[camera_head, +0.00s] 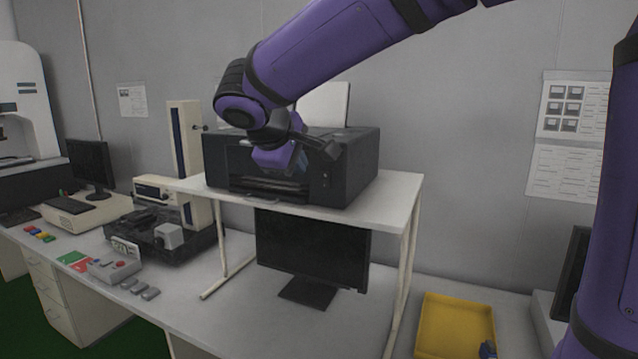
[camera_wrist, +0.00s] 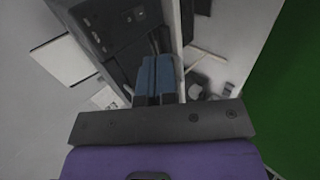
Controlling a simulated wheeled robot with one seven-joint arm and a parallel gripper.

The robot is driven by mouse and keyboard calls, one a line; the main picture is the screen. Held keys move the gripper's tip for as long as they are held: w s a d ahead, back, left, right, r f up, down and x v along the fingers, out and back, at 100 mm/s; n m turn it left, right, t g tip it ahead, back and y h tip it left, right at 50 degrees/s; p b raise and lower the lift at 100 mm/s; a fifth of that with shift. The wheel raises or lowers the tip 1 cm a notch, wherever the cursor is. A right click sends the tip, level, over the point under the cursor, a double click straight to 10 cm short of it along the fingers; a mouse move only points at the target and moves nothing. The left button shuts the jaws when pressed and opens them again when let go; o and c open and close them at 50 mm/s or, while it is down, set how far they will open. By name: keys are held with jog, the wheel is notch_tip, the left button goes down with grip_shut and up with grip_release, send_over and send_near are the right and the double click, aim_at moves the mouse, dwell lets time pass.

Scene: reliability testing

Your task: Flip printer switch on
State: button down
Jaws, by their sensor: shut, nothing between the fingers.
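The black printer (camera_head: 350,165) stands on a small white raised shelf (camera_head: 395,190). Its front panel and paper slot face me, and part of its front and top is hidden by my arm. It also shows in the wrist view (camera_wrist: 108,30), at upper left. My gripper (camera_wrist: 160,62) is shut and empty, its fingers together close to the printer's front.
Under the shelf stands a black monitor (camera_head: 310,250). A yellow tray (camera_head: 455,328) sits at lower right. A grey control box (camera_head: 113,268) and several small parts lie on the desk at left. A tall beige device (camera_head: 186,150) stands left of the printer.

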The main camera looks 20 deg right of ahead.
aim_at(325, 183)
jog(key=x, duration=0.8)
jog(key=r+x, duration=0.1)
jog(key=x, duration=0.3)
jog(key=shift+w+d, duration=0.5)
jog(key=shift+w+d+f, duration=0.1)
jog(key=shift+w+d, duration=0.3)
jog(key=shift+w+d, duration=0.1)
jog(key=shift+r, duration=0.8)
